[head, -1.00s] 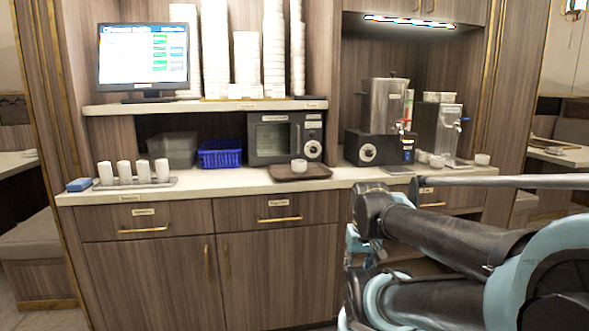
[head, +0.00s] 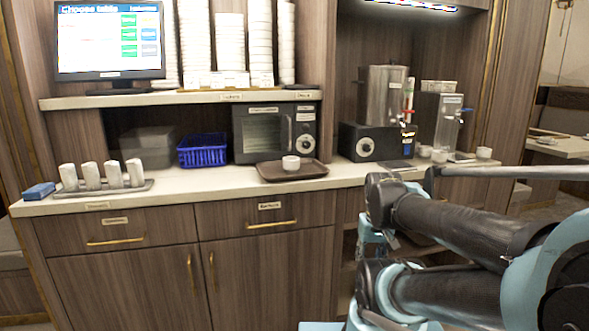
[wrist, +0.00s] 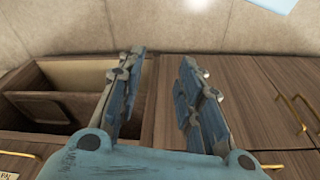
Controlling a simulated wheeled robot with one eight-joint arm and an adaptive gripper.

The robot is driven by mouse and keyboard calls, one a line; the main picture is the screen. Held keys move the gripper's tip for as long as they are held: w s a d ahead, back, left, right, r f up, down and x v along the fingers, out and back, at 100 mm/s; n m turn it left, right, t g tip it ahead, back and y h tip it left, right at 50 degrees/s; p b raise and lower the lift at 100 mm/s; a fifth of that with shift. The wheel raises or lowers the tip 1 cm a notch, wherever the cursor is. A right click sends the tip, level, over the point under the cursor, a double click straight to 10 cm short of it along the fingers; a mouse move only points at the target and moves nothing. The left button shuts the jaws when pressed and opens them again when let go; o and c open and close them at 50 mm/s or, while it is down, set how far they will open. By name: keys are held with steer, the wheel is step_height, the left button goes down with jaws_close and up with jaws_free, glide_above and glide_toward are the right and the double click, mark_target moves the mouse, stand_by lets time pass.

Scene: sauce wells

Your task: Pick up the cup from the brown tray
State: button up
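A small white cup (head: 291,163) stands upright on the brown tray (head: 268,172), which lies on the counter in front of the microwave in the head view. My arm reaches in from the right in the head view, low in front of the cabinet and well to the right of the tray. In the wrist view my gripper (wrist: 165,95) is open, with an empty gap between its two blue fingers. It faces wooden cabinet fronts and the floor. Neither the cup nor the tray shows in the wrist view.
A microwave (head: 275,133) stands behind the tray, with a blue basket (head: 203,150) to its left. Metal dispensers (head: 383,95) and more small cups (head: 439,156) are at the right. Bare counter (head: 215,182) lies left of the brown tray.

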steer(key=shift+o, duration=1.4)
steer(key=o, duration=0.8)
steer(key=shift+a+r+m, duration=0.2)
steer(key=shift+r+m, duration=0.1)
steer(key=shift+r, duration=0.8)
steer(key=shift+o, duration=0.2)
steer(key=w+a+r+m+y, duration=0.2)
steer(key=w+a+r+m, duration=0.4)
steer(key=w+r, duration=0.5)
steer(key=w+a+r+m+y, duration=0.2)
steer(key=w+a+r+m, duration=0.45)
steer(key=w, duration=0.75)
steer(key=w+a+r+m+y, duration=0.2)
steer(key=w+a+r+m, duration=0.2)
steer(key=w+r+m, duration=0.65)
steer(key=n, duration=0.2)
glide_toward(291, 162)
steer(key=w+f, duration=0.1)
steer(key=w+a+f, duration=0.1)
steer(key=w+f, duration=0.1)
steer(key=w+a+f, duration=0.1)
steer(key=shift+w+a+f, duration=0.15)
steer(key=shift+w+a, duration=0.1)
steer(key=shift+w, duration=0.05)
steer(key=shift+d+x, duration=0.1)
steer(key=shift+x, duration=1.4)
steer(key=shift+d+x, duration=0.15)
steer(key=shift+x, duration=1.3)
